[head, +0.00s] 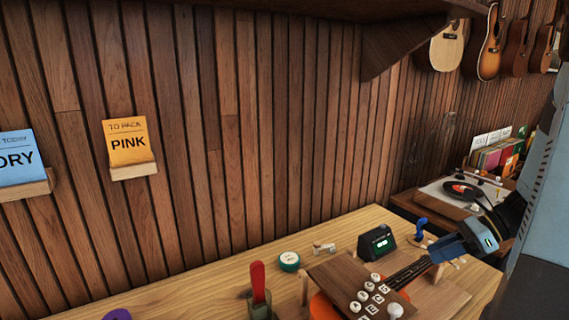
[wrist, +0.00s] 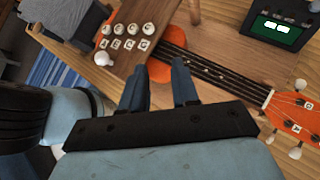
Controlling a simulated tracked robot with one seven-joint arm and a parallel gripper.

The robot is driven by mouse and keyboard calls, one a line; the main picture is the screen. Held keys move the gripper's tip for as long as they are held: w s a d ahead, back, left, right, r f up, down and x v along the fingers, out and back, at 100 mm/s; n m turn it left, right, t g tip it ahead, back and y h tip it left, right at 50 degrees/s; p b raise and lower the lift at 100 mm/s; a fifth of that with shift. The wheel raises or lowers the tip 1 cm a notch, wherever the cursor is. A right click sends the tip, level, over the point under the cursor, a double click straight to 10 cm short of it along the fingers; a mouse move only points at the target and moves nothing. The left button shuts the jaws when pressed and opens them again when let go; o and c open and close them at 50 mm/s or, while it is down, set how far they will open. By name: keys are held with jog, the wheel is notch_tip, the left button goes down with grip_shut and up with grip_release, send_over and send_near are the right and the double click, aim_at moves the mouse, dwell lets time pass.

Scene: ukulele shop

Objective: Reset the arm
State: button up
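My gripper (wrist: 160,86) shows in the wrist view with its two blue fingers apart and nothing visible between them. In the head view my gripper (head: 440,250) is at the lower right, over the neck end of an orange ukulele (head: 325,308) on the bench. In the wrist view the ukulele's neck (wrist: 220,72) runs behind the fingertips, with its orange headstock (wrist: 295,112) at the right. I cannot tell how far the fingertips are above it. Much of my arm is cut off at the head view's right edge.
A wooden board with labelled knobs (head: 345,272) lies over the ukulele body. A dark display box (head: 376,243), a green round tin (head: 289,261) and a red-handled tool (head: 258,281) stand on the bench (head: 215,285). A turntable (head: 462,190) is behind, guitars (head: 484,45) hang above.

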jog(key=s+a+r+n+t+h, duration=0.1)
jog(key=s+a+r+n+h, duration=0.4)
jog(key=n, duration=0.6)
jog(key=s+a+r+n+t+h, duration=0.2)
jog(key=s+a+r+n+h, duration=0.3)
jog(key=a+r+n, duration=0.3)
notch_tip(320, 180, up, 2)
jog(key=n, duration=0.4)
jog(key=shift+r, duration=0.2)
jog(key=shift+s+a, duration=0.1)
grip_shut()
dwell(0.8)
